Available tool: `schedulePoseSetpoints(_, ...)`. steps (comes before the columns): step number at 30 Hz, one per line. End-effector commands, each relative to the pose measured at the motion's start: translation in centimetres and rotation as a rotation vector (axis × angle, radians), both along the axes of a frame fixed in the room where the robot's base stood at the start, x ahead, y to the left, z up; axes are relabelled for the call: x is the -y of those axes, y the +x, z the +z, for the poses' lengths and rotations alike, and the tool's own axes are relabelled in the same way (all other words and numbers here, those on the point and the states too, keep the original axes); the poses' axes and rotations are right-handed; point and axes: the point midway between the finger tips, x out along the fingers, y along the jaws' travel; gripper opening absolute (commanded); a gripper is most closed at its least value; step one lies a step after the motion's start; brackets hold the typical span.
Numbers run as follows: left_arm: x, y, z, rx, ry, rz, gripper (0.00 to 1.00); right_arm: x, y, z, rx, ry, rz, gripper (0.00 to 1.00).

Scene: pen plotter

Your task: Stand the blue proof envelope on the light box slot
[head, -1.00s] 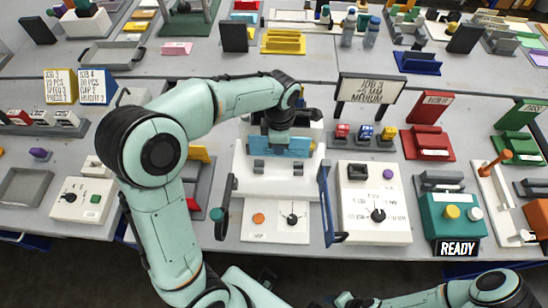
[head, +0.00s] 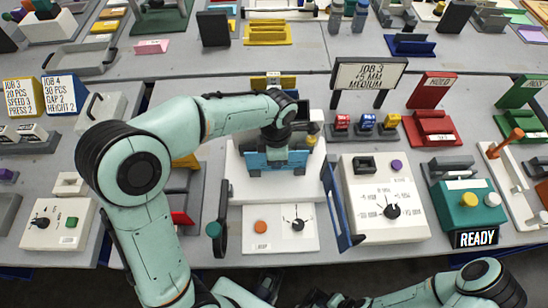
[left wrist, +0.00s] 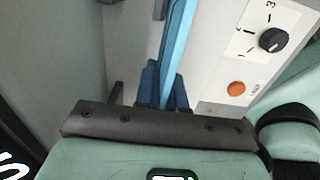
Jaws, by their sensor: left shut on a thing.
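The blue proof envelope (head: 264,160) is held upright by my left gripper (head: 277,148) over the white light box (head: 236,180) in the middle of the table. Two small dark grey stops stand at the envelope's lower edge, in front of it. I cannot tell whether the envelope rests in the slot or hangs just above it. In the left wrist view, the envelope (left wrist: 180,45) shows nearly edge-on, running up from between the dark blue fingers (left wrist: 164,88), which are shut on it. My right forearm shows at the lower right; its gripper does not show.
A white panel with a dial and orange button (head: 280,229) lies in front. A dark upright handle (head: 222,217) stands left, a blue upright plate (head: 336,198) right. Beyond it is a white dial box (head: 391,232).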

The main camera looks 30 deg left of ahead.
Motion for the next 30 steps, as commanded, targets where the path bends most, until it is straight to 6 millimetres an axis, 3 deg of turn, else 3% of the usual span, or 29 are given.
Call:
schedulePoseSetpoints(8, 0.0, 0.0, -0.4, 0.0, 0.0, -0.001, 0.0, 0.0, 0.0, -0.3, -0.001, -0.001, -0.001, 0.43)
schedulePoseSetpoints(9, 0.0, 0.0, -0.3, 0.001, 0.0, -0.001, 0.18, 0.0, 0.0, -0.2, 0.0, 0.0, -0.001, 0.43)
schedulePoseSetpoints(11, 0.0, 0.0, -0.3, 0.001, 0.0, -0.001, 0.34, 0.0, 0.0, -0.2, 0.001, 0.0, -0.001, 0.43)
schedulePoseSetpoints(23, 0.0, 0.1, 0.6, 0.004, -0.001, -0.001, 0.34, 0.0, 0.1, 0.3, 0.001, 0.0, 0.0, 0.43)
schedulePoseSetpoints(30, 0.0, 0.2, 5.3, 0.008, -0.001, -0.001, 0.34, 0.0, 0.3, 1.0, 0.004, 0.0, 0.0, 0.43)
